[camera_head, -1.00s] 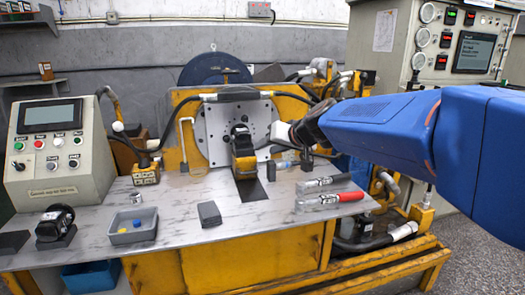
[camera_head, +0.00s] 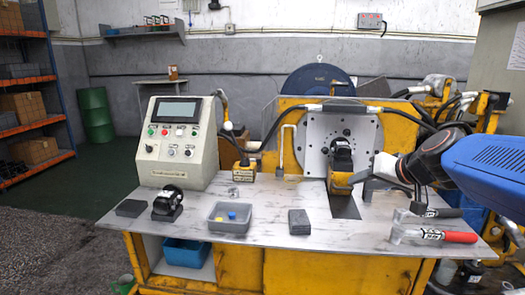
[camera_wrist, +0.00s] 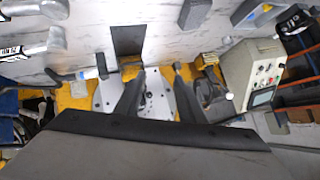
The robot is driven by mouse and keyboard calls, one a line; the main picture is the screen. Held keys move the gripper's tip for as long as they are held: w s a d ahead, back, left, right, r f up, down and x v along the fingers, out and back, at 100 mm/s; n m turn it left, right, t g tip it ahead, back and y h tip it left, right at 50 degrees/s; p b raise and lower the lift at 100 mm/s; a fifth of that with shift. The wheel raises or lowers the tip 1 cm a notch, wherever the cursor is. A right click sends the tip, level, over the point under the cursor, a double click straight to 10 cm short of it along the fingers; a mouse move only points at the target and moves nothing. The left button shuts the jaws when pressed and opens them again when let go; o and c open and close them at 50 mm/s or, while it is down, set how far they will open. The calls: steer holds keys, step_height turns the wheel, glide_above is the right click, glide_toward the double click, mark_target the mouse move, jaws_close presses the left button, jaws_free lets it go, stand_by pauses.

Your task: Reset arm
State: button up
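My blue arm (camera_head: 490,170) comes in from the right in the head view. My gripper (camera_head: 372,186) is beside the round mounting plate (camera_head: 368,132), to the right of the black motor (camera_head: 341,152) above its yellow bracket (camera_head: 341,184). In the wrist view the two dark fingers of my gripper (camera_wrist: 158,74) are apart, and nothing shows held between them. The plate (camera_wrist: 155,100) shows behind them. A second black motor (camera_head: 167,203) stands at the left of the table.
The bench top (camera_head: 262,215) holds a grey tray (camera_head: 215,222) with small blue and yellow parts, a dark block (camera_head: 299,222) and a red-handled tool (camera_head: 455,237). A control box (camera_head: 178,145) stands at the back left. Shelving (camera_head: 60,110) and open floor lie left.

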steer(key=s+f+n+g+h, duration=0.1)
steer(key=s+f, duration=0.4)
steer(key=s, duration=0.3)
steer(key=s+a+f+g+h, duration=0.1)
steer(key=s+f+g, duration=0.1)
steer(key=s+f, duration=0.3)
steer(key=s+a+f+n+g, duration=0.1)
steer(key=s+f, duration=0.4)
steer(key=s, duration=0.5)
steer(key=shift+s+a+n+g+h, duration=0.3)
steer(key=shift+g+h, duration=0.1)
steer(key=shift+g, duration=0.3)
